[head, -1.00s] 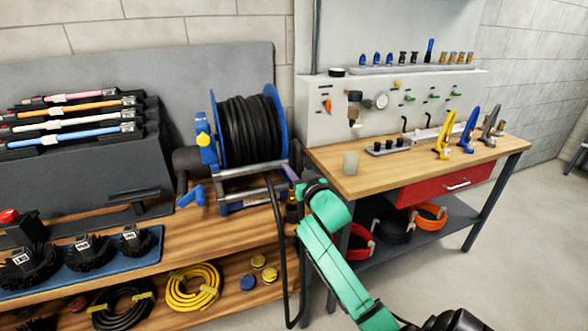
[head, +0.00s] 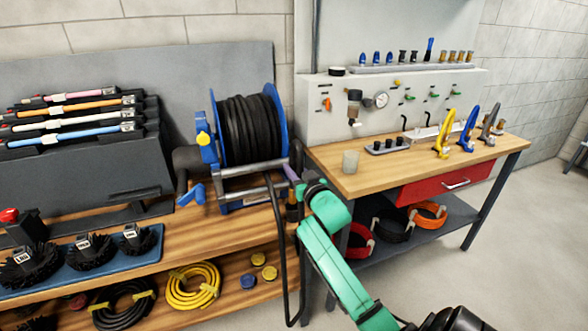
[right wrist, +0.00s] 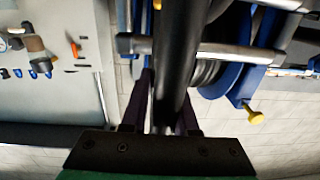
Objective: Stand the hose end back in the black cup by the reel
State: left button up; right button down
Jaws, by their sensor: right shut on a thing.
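The blue-framed reel (head: 252,125) of black hose stands on the wooden bench. The black hose (head: 280,255) hangs from it in a long loop past the bench's front edge and rises again towards my right gripper. My right gripper (head: 291,174), at the reel's lower right, is shut on the hose. In the right wrist view the hose (right wrist: 177,50) passes between the purple fingers. A small dark cup-like thing (head: 292,212) sits just below the gripper, right of the reel. The hose's tip and whether it touches the cup cannot be made out. My left gripper is not in view.
Black round brushes (head: 88,250) stand on a blue mat at left, below a rack of coloured rods (head: 70,118). A workbench (head: 400,170) at right holds a clear cup (head: 350,161) and clamps. Coiled hoses lie on the shelves. Bare floor shows at front right.

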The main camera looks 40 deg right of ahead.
jog(key=shift+f+b, duration=1.9)
jog(key=shift+f, duration=0.9)
jog(key=c, duration=0.6)
grip_release()
jog(key=b+v, duration=0.1)
jog(key=v, duration=1.3)
jog(key=shift+s, duration=0.25)
